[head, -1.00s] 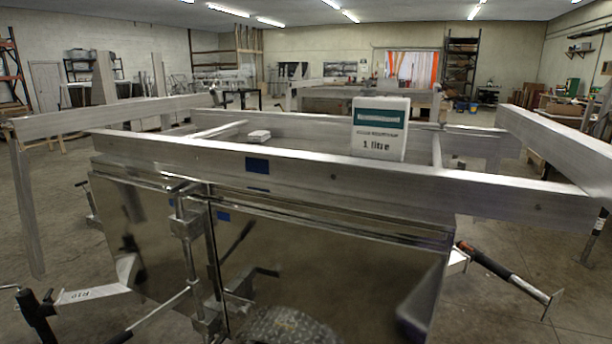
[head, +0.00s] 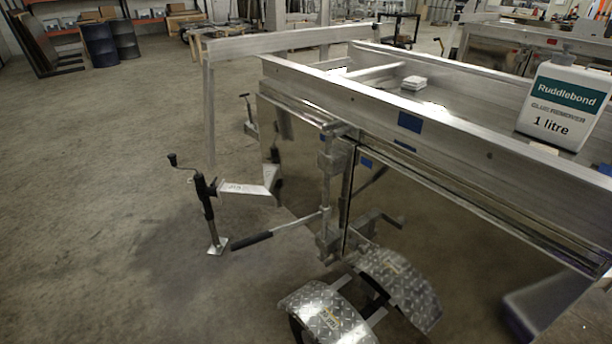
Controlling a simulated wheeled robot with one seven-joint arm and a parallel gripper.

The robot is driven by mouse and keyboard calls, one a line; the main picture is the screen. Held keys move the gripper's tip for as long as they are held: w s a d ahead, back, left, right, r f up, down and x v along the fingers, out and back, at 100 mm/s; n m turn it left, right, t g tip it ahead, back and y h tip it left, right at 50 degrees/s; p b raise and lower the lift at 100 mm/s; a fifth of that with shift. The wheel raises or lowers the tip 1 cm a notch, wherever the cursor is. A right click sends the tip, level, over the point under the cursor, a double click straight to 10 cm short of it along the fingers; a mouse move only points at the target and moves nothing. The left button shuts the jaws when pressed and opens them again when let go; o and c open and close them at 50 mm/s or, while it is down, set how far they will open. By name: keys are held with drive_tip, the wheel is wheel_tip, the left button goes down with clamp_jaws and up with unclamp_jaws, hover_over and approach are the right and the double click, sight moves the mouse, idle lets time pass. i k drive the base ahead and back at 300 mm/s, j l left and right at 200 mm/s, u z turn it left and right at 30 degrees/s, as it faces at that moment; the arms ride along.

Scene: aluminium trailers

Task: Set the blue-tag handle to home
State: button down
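A long handle with a black grip (head: 252,240) sticks out to the left from a vertical metal locking rod (head: 325,190) on the trailer side. A blue tag (head: 410,122) is on the top rail, right of the rod's upper end. A smaller blue tag (head: 366,162) is on the panel just below the rail. A shorter dark-ended handle (head: 388,217) sits lower, right of the rod. I cannot tell for sure which handle the blue tags mark. My gripper is not in view.
A jack stand (head: 208,205) with a crank stands left of the trailer. Chequer-plate mudguards (head: 328,312) project at the front bottom. A white Ruddlebond bottle (head: 565,100) and a small white block (head: 413,83) are on the trailer top. The concrete floor (head: 110,230) at left is clear.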

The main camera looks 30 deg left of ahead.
sight(324, 215)
drive_tip(key=i+j, duration=0.15)
drive_tip(key=j, duration=0.3)
drive_tip(key=i+j, duration=0.15)
drive_tip(key=j, duration=0.3)
drive_tip(key=i+j+z, duration=0.1)
drive_tip(key=j, duration=0.3)
drive_tip(key=i+j, duration=0.25)
drive_tip(key=j, duration=0.2)
drive_tip(key=i+j, duration=0.15)
drive_tip(key=j, duration=0.3)
drive_tip(key=i+j+z, duration=0.1)
drive_tip(key=j, duration=0.35)
drive_tip(key=i+j, duration=0.15)
drive_tip(key=j, duration=0.35)
drive_tip(key=i+j, duration=0.15)
drive_tip(key=j, duration=0.3)
drive_tip(key=z, duration=0.05)
